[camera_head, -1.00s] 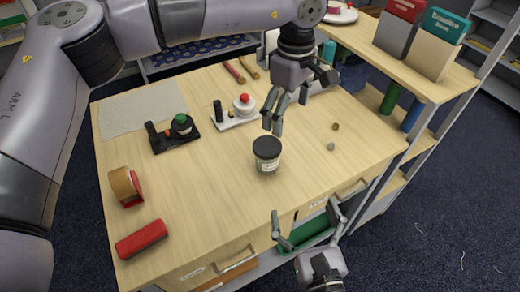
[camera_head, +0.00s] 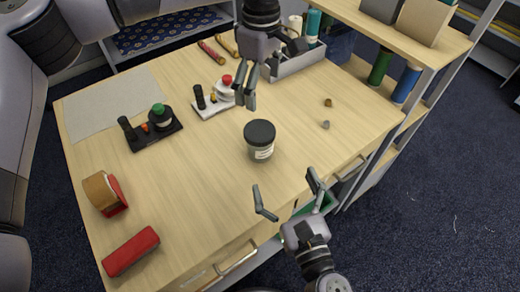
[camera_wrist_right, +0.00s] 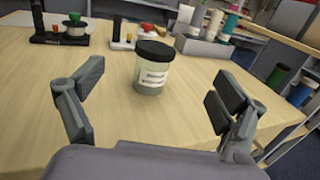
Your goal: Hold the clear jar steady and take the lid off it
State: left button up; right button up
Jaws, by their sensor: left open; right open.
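The clear jar (camera_head: 261,153) stands upright on the wooden table, with a white label and its black lid (camera_head: 259,132) on top. In the right wrist view the jar (camera_wrist_right: 153,78) stands ahead, between the two open fingers and beyond their tips, with its lid (camera_wrist_right: 154,51) on. My left gripper (camera_head: 246,88) is open and empty above the table, behind the jar. My right gripper (camera_head: 290,199) is open and empty at the table's front edge, in front of the jar and apart from it.
A tape roll (camera_head: 105,193) and a red case (camera_head: 130,251) lie at the left. A grey caddy (camera_head: 296,62) stands behind.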

aim_at(260, 139)
jog(key=f+b, duration=0.2)
jog(key=f, duration=0.1)
jog(key=f+b, duration=0.2)
jog(key=shift+w+a, duration=0.15)
jog(key=shift+w, duration=0.1)
pick_arm(q)
jog(key=f, duration=0.3)
jog(key=f+b, duration=0.1)
jog(key=f, duration=0.2)
jog(key=shift+w+a+f, duration=0.1)
jog(key=shift+w+a, duration=0.1)
pick_arm(e)
jog(key=shift+f, duration=0.55)
jog(key=shift+w+a+r, duration=0.1)
jog(key=shift+w, duration=0.35)
jog(key=x, duration=1.6)
jog(key=shift+w+a, duration=0.1)
jog(key=shift+w, duration=0.05)
jog(key=shift+c, duration=0.5)
